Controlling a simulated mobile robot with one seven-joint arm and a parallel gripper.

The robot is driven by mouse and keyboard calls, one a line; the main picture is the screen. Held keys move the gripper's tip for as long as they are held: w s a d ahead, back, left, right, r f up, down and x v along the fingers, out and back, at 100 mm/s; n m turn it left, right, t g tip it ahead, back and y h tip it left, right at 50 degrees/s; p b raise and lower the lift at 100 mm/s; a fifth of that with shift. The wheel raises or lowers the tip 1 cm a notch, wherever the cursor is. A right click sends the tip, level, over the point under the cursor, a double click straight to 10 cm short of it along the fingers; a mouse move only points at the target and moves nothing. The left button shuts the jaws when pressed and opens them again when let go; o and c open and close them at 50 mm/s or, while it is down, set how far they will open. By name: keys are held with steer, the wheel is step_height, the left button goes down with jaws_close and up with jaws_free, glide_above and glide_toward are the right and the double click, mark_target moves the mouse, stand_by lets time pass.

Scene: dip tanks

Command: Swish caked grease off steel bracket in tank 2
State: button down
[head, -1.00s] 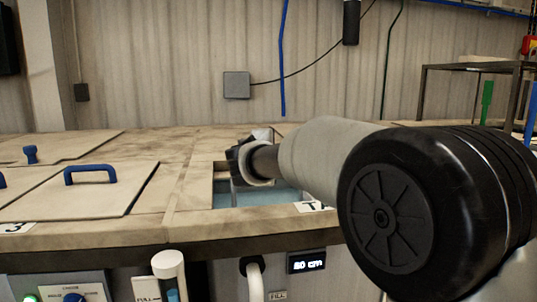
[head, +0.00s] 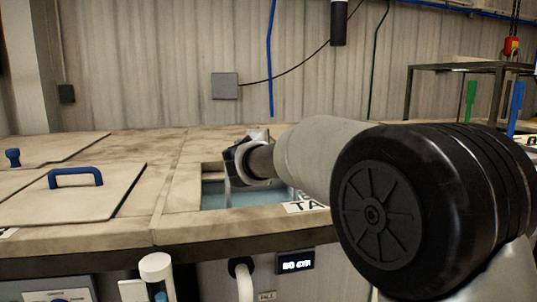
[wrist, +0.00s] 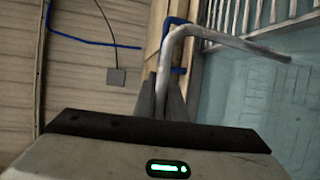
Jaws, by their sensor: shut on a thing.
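My gripper (wrist: 168,98) is shut on one end of a bent grey steel bar, which looks like the steel bracket (wrist: 222,40). The bar rises from the fingers, bends and reaches right over blue liquid (wrist: 240,110) in the wrist view. I see no clear grease on this part. In the head view my gripper (head: 240,162) is over the open tank (head: 250,196), and my arm hides much of the opening. A label at its front edge is partly covered, starting "TA", so its number is not readable. Whether the bracket touches the liquid is unclear.
A closed lid with a blue handle (head: 75,178) lies left of the opening. A metal grid (wrist: 245,14) shows in the tank in the wrist view. A white-capped post (head: 156,268) and a lit display (head: 295,262) are in front. A metal-framed table (head: 465,75) stands behind right.

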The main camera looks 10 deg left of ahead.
steer(key=shift+s+a+r, duration=0.1)
steer(key=shift+s+a, duration=0.3)
steer(key=shift+a, duration=0.35)
stand_by(0.3)
step_height(320, 180, up, 22)
steer(key=p, duration=1.6)
